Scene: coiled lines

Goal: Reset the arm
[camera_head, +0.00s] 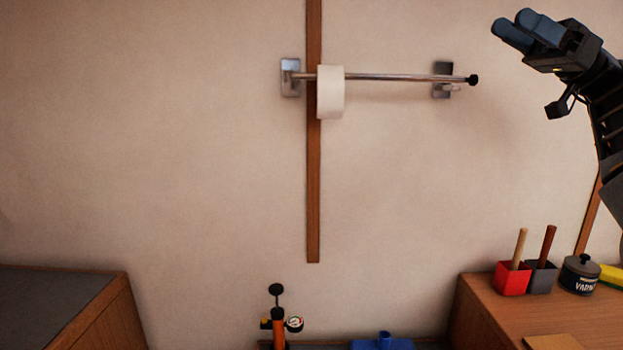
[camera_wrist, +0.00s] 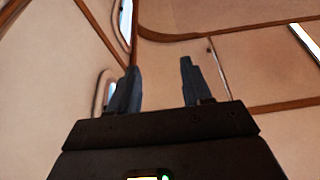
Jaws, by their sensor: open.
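My gripper (camera_head: 521,30) is raised at the upper right of the head view, in front of the wall and to the right of the rail. Its blue-grey fingers point up and to the left. In the wrist view my gripper (camera_wrist: 160,88) shows two fingers set apart with nothing between them. Beyond them are the upper wall and ceiling with wooden trim.
A metal rail (camera_head: 390,77) on the wall carries a white roll (camera_head: 330,92). At lower right a wooden counter (camera_head: 490,318) holds a red pot (camera_head: 512,279), a grey pot (camera_head: 541,277) and a dark tin (camera_head: 580,276). An orange pump (camera_head: 279,328) stands at bottom centre.

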